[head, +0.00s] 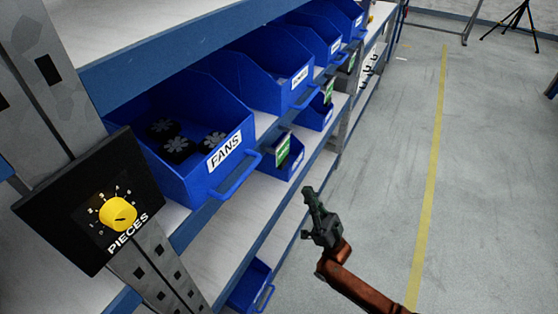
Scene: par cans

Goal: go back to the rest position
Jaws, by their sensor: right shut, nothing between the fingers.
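My right gripper (317,208) is shut and empty. It is held in the air over the floor, to the right of the shelf rack, at the end of my reddish-brown arm coming in from the lower right. It does not touch the shelves or bins in this view. My left gripper is not in view.
A shelf rack on the left holds a blue bin labelled FANS (187,170) with several dark fans (176,148), and more blue bins (262,80) behind. A black panel (95,200) with a yellow knob (118,214) is on the post. Grey floor (390,150) at right is clear.

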